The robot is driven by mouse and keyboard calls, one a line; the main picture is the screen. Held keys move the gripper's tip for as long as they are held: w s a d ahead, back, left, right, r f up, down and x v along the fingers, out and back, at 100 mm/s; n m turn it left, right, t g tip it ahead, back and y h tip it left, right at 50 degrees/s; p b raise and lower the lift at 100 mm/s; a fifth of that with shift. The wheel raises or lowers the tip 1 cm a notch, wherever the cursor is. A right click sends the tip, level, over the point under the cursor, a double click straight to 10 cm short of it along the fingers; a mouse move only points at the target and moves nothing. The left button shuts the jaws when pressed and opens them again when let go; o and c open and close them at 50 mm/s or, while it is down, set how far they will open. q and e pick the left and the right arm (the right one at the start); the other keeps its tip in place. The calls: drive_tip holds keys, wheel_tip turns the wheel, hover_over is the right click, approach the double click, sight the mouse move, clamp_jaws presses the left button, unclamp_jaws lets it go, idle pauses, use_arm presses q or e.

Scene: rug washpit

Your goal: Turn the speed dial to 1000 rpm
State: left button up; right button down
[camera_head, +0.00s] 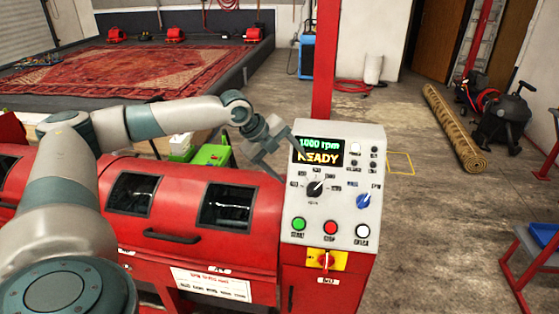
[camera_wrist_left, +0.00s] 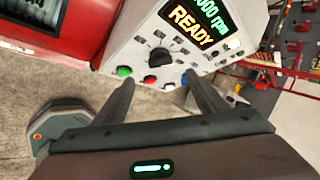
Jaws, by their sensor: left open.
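The speed dial (camera_head: 314,188) is a black knob on the sloped white control panel (camera_head: 343,218), ringed by small labels. Its pointer seems to lean to the upper right, but the label text is too small to read surely. The display (camera_head: 319,151) above it reads "1000 rpm" and "READY". My left gripper (camera_head: 288,160) is open and empty at the panel's left edge, apart from the dial. In the left wrist view the dial (camera_wrist_left: 160,57) shows beyond and between the spread fingers (camera_wrist_left: 160,79). My right gripper is not in view.
The panel also carries a blue knob (camera_head: 363,201), green (camera_head: 299,224), red (camera_head: 330,227) and white (camera_head: 362,231) buttons, and a red switch on a yellow plate (camera_head: 326,260). The red machine (camera_head: 168,238) stands left of it. A red post (camera_head: 325,60) rises behind.

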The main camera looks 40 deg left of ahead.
use_arm(q)
drive_tip(key=shift+b+v, duration=0.6)
drive_tip(key=shift+v, duration=2)
drive_tip(key=shift+d, duration=0.1)
